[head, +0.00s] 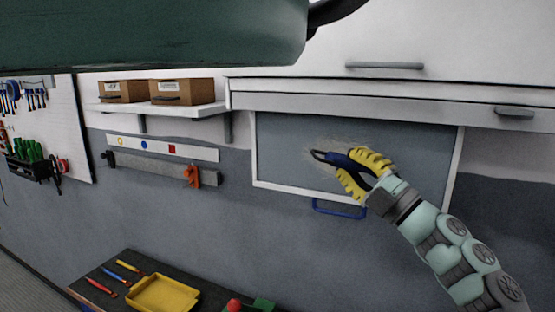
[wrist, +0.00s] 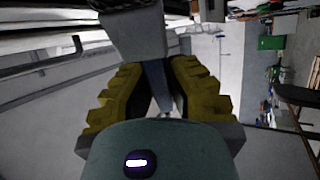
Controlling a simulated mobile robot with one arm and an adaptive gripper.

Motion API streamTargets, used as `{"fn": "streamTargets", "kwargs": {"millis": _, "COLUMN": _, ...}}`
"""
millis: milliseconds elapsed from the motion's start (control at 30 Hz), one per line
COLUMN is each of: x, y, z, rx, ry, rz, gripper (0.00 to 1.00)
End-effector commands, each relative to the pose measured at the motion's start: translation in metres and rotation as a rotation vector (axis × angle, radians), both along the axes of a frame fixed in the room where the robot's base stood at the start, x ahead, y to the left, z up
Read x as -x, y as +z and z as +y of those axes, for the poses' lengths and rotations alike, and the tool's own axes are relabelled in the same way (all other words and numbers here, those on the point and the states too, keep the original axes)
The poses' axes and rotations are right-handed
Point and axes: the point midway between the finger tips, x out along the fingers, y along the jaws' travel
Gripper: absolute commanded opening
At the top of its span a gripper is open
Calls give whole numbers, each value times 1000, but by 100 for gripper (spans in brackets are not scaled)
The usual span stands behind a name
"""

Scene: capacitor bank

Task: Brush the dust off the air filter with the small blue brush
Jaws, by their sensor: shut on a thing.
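The air filter (head: 285,135) is a grey panel in a white frame on the wall, below the white cabinet. A pale dusty patch shows on its middle, around the brush. My gripper (head: 350,174), with yellow fingers, is shut on the small blue brush (head: 337,159) in front of the panel. The brush points left, its dark looped end over the dusty patch; I cannot tell whether it touches the panel. In the wrist view the yellow fingers (wrist: 160,98) close around the bluish brush handle (wrist: 154,82). The far part of the brush is unclear there.
A blue handle (head: 340,210) hangs below the filter frame. A shelf (head: 170,109) with two cardboard boxes is to the left, above a rail with an orange clamp (head: 192,175). A dark bench (head: 95,277) with a yellow tray (head: 163,294) and tools stands lower left.

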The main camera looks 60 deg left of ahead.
Motion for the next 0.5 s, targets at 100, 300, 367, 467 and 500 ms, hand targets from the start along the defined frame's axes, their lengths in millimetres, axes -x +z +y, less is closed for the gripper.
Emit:
{"fn": "streamTargets", "kwargs": {"millis": 100, "x": -3, "y": 1, "z": -7, "rx": -1, "ry": -1, "rz": -1, "gripper": 0}}
{"fn": "streamTargets", "kwargs": {"millis": 300, "x": -3, "y": 1, "z": -8, "rx": -1, "ry": 4, "rz": -1, "gripper": 0}}
{"fn": "streamTargets", "kwargs": {"millis": 367, "x": -3, "y": 1, "z": -8, "rx": -1, "ry": 5, "rz": -1, "gripper": 0}}
{"fn": "streamTargets", "kwargs": {"millis": 467, "x": -2, "y": -1, "z": -8, "rx": -1, "ry": 6, "rz": -2, "gripper": 0}}
{"fn": "streamTargets", "kwargs": {"millis": 500, "x": -2, "y": -3, "z": -7, "rx": -1, "ry": 6, "rz": -2, "gripper": 0}}
